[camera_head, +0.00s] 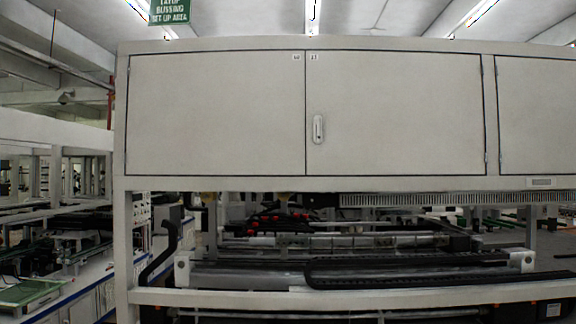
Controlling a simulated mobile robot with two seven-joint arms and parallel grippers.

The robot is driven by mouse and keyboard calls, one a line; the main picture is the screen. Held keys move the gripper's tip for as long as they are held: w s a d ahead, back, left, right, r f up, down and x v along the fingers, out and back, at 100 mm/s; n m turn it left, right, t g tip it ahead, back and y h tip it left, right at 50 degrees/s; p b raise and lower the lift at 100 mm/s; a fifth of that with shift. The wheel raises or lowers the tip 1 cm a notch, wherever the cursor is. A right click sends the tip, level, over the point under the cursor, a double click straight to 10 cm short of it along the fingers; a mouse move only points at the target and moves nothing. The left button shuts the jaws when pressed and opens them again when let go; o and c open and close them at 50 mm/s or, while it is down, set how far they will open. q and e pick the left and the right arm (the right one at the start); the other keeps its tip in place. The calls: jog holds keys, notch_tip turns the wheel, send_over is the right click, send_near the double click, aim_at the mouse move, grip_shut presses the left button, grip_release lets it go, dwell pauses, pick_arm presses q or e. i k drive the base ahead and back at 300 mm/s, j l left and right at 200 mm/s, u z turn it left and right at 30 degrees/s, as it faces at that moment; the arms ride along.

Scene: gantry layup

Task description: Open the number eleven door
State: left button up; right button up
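A long grey overhead cabinet holds flat doors, all shut. Two small number labels sit at the top of the seam between two doors. The label on the right (313,57) looks like 11, but it is too small to read surely. Its door (410,115) is wide and flat, with hinges along its right edge. A pale upright handle (318,128) sits near that door's left edge. The door to its left (215,115) shows no handle. Neither of my grippers is in view.
Another shut door (540,115) is cut off at the right edge. Below the cabinet is an open machine bay with rollers and a black cable chain (400,278), behind a front rail (350,297). A blue-edged workbench stands at the left.

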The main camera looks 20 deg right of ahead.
aim_at(382, 113)
jog(key=i+z, duration=0.15)
jog(key=i, duration=0.4)
jog(key=i+j+z, duration=0.1)
jog(key=i, duration=0.4)
jog(key=i+j+z, duration=0.15)
jog(key=i, duration=0.4)
